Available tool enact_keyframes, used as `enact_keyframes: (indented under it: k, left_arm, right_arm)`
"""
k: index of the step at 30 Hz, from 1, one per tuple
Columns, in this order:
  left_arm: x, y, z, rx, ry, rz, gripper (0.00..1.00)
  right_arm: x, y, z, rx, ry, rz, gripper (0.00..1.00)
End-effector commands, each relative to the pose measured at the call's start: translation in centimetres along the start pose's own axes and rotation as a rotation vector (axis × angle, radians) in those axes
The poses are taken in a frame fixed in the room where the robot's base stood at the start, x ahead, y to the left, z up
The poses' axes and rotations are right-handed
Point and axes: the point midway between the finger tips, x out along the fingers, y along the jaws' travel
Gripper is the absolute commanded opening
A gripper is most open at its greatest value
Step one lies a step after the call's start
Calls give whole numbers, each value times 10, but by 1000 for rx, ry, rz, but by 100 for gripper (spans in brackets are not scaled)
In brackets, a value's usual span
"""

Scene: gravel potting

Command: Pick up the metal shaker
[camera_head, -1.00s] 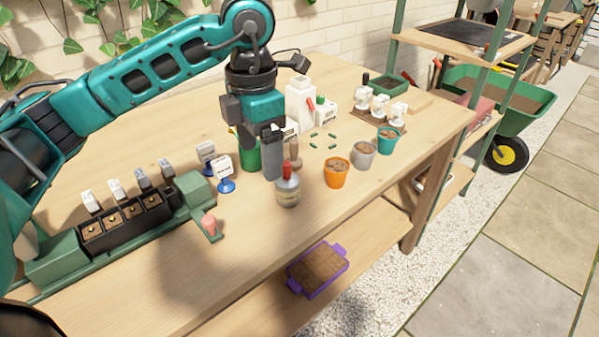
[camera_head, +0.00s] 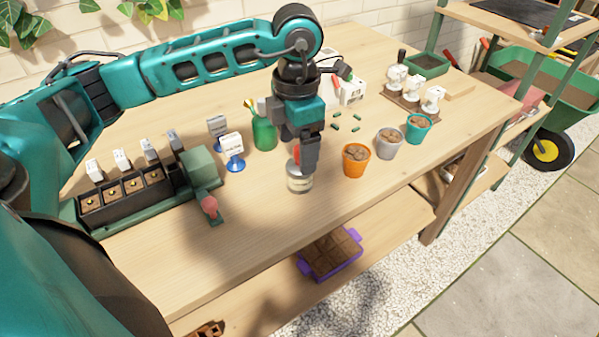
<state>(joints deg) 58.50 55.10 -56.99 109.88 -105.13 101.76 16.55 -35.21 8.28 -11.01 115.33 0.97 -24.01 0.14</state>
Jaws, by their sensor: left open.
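The metal shaker (camera_head: 299,183) stands upright on the wooden table, a small silvery jar with a red top. My left gripper (camera_head: 304,160) points down right over it and is open. Its fingers hide most of the shaker's upper part, and a little red shows beside them. I cannot tell whether the fingers touch the shaker. My right gripper is not in view.
Orange (camera_head: 356,161), grey (camera_head: 389,144) and teal (camera_head: 418,129) pots stand to the right. A seed tray (camera_head: 128,199) is further left.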

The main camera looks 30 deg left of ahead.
Motion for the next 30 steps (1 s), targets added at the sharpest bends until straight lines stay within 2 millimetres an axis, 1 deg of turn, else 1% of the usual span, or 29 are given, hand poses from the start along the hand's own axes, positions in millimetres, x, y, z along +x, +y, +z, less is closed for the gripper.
enact_keyframes:
  k: [6, 9, 12, 19, 30]
  left_arm:
    - [32, -1, 4, 0, 3, -1, 84]
    - [44, -1, 4, 0, 2, -2, 84]
    - [49, -1, 4, 0, 1, 0, 84]
    - [50, -1, 5, 0, 0, 0, 83]
    - [49, -1, 5, 0, 0, 0, 48]
  right_arm:
    - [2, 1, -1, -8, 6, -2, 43]
    - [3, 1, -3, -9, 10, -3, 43]
    - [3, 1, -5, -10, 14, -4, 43]
    - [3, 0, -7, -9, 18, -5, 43]
    - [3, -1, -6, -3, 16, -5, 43]
